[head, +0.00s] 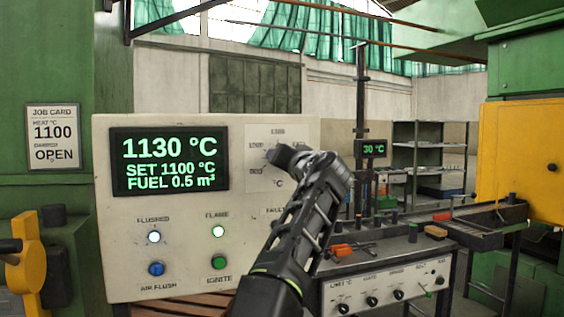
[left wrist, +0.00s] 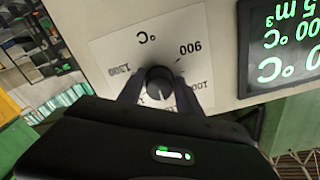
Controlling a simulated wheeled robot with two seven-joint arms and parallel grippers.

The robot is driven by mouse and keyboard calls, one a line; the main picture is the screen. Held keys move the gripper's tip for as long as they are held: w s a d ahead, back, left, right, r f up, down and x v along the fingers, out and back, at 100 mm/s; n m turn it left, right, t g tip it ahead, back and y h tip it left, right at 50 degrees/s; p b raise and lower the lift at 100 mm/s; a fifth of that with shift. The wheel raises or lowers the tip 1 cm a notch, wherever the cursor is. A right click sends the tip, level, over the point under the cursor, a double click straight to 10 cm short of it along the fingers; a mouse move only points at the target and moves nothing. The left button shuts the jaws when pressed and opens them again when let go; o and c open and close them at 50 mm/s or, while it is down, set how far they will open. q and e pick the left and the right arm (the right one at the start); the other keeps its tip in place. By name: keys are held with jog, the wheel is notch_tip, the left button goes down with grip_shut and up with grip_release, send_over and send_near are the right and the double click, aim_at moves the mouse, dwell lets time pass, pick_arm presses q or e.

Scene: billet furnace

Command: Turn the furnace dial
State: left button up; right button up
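The furnace dial is a dark round knob (left wrist: 159,81) on a white plate with temperature marks, seen upside down in the left wrist view. In the head view the dial plate (head: 262,180) is partly hidden by my left arm. My left gripper (head: 272,155) is at the dial; in the left wrist view its two fingers (left wrist: 159,88) stand on either side of the knob. I cannot tell whether they press on it. The display (head: 169,160) reads 1130 °C, SET 1100 °C, FUEL 0.5 m³. My right gripper is not in view.
A job card (head: 53,137) reads HEAT 1100, OPEN. Below the display are lit lamps, a blue AIR FLUSH button (head: 156,269) and a green IGNITE button (head: 219,262). A bench with knobs (head: 390,285) stands right of my arm; a yellow lever (head: 30,262) is far left.

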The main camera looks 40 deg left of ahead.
pick_arm(q)
jog(key=o, duration=0.4)
jog(key=b+v, duration=0.4)
jog(key=v, duration=0.3)
jog(key=shift+s+d+b, duration=0.2)
jog(key=shift+d+b, duration=0.1)
jog(key=shift+d, duration=0.05)
